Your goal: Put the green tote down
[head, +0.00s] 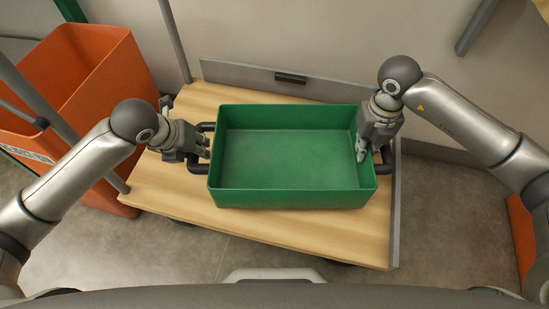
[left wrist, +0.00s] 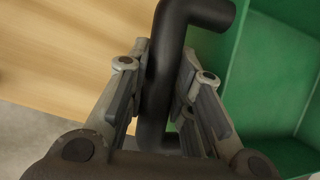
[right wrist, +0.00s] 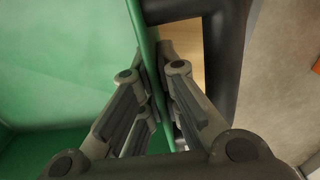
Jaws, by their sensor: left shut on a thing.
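The green tote (head: 290,163) is an empty open box, level over the wooden cart deck (head: 285,226). I cannot tell whether its bottom touches the deck. It has a black handle at each end. My left gripper (head: 207,145) is shut on the left handle (left wrist: 172,60), its fingers on both sides of the bar. My right gripper (head: 364,150) is at the tote's right end, by the right handle (right wrist: 228,70). Its fingers straddle the tote's right wall (right wrist: 150,60), one inside and one outside, and appear closed against it. The handle bar is outside its grip.
A grey upright panel (head: 290,82) runs along the deck's back, and a grey edge strip (head: 395,220) along its right. An orange bin (head: 95,75) stands to the left behind a grey post. Bare deck shows in front of the tote and at its left.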

